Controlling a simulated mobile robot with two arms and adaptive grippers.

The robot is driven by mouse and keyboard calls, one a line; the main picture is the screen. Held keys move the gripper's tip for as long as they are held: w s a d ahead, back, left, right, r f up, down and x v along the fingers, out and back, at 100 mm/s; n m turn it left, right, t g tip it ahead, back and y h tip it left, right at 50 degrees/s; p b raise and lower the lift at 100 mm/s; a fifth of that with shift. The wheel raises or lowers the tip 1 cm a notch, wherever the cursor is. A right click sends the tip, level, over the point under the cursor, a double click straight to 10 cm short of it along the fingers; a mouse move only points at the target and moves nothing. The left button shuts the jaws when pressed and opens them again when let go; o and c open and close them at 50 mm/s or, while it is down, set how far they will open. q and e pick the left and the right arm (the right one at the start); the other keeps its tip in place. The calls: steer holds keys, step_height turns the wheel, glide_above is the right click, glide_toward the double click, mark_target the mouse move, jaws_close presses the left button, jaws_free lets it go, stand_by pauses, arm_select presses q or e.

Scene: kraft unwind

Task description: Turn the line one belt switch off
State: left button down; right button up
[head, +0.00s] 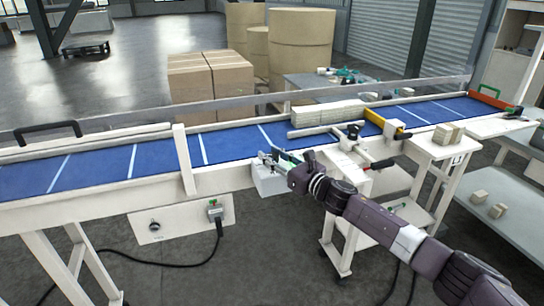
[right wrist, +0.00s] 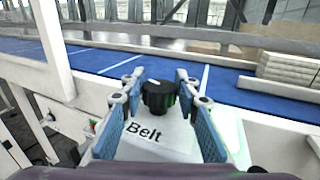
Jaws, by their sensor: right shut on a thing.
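The belt switch is a black round knob (right wrist: 158,97) on a white box (right wrist: 160,140) marked "Belt" in the right wrist view. My right gripper (right wrist: 160,88) has a blue-padded finger on each side of the knob and is shut on it. In the head view my right gripper (head: 276,160) is over the white box (head: 270,181) at the conveyor's near side. The knob is hidden there by the gripper. How the knob is turned is hard to read. My left gripper is not in view.
The blue conveyor belt (head: 105,163) with white cross lines runs behind the box. Pale boards (head: 328,112) lie on it. A lower panel (head: 180,222) carries another knob and a green-topped plug. A white cart (head: 440,150) stands at right; cartons (head: 210,85) stand behind.

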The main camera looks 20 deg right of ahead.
steer(key=m+t+h, duration=0.1)
steer(key=m+h, duration=0.1)
steer(key=h, duration=0.1)
steer(key=shift+a, duration=0.15)
steer(key=m+h, duration=0.3)
steer(key=h, duration=0.2)
steer(key=shift+m+h, duration=0.3)
steer(key=shift+m, duration=0.1)
steer(key=m+h, duration=0.2)
steer(key=h, duration=0.2)
steer(key=shift+m+g, duration=0.3)
steer(key=m+h, duration=0.1)
steer(key=m+g+h+b, duration=0.1)
steer(key=h, duration=0.1)
steer(key=shift+f+g+h, duration=0.15)
steer(key=shift+g+h, duration=0.15)
steer(key=shift+m+g+h+b, duration=1.15)
steer(key=shift+m+h, duration=0.25)
steer(key=shift+h, duration=0.1)
steer(key=o, duration=1.2)
